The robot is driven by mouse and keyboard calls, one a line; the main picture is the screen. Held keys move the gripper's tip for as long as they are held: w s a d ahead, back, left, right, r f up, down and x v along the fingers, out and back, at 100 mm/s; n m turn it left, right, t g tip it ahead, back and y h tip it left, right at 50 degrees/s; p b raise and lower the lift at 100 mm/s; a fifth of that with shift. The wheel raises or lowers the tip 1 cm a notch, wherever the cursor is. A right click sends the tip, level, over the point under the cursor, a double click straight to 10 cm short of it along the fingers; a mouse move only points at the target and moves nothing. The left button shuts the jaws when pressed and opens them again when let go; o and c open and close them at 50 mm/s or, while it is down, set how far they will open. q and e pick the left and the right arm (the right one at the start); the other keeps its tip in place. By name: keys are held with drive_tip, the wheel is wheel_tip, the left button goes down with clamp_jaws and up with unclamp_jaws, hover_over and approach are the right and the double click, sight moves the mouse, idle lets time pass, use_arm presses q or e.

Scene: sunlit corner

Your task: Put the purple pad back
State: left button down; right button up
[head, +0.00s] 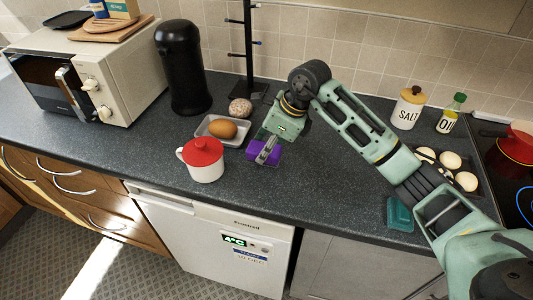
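The purple pad (250,156) is at my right gripper, over the counter to the right of the red-lidded mug. My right gripper (265,150) points down, with a grey finger across the pad's near side, and looks shut on it. The other finger is hidden behind the pad and the gripper body. I cannot tell whether the pad touches the counter. My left gripper is not in view.
A black post rack (249,50) rises behind. A teal object (399,213) lies near the front edge. The salt jar (408,108), oil bottle (450,115) and a dark tray with pale round items (450,160) are right. The middle counter (320,190) is clear.

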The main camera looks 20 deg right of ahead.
wheel_tip(320, 180, down, 3)
drive_tip(key=shift+s+f+p, duration=0.1)
drive_tip(key=shift+f+p, duration=0.1)
drive_tip(key=shift+p, duration=0.4)
drive_tip(key=shift+f, duration=0.1)
drive_tip(key=shift+f, duration=0.1)
drive_tip(key=o, duration=1)
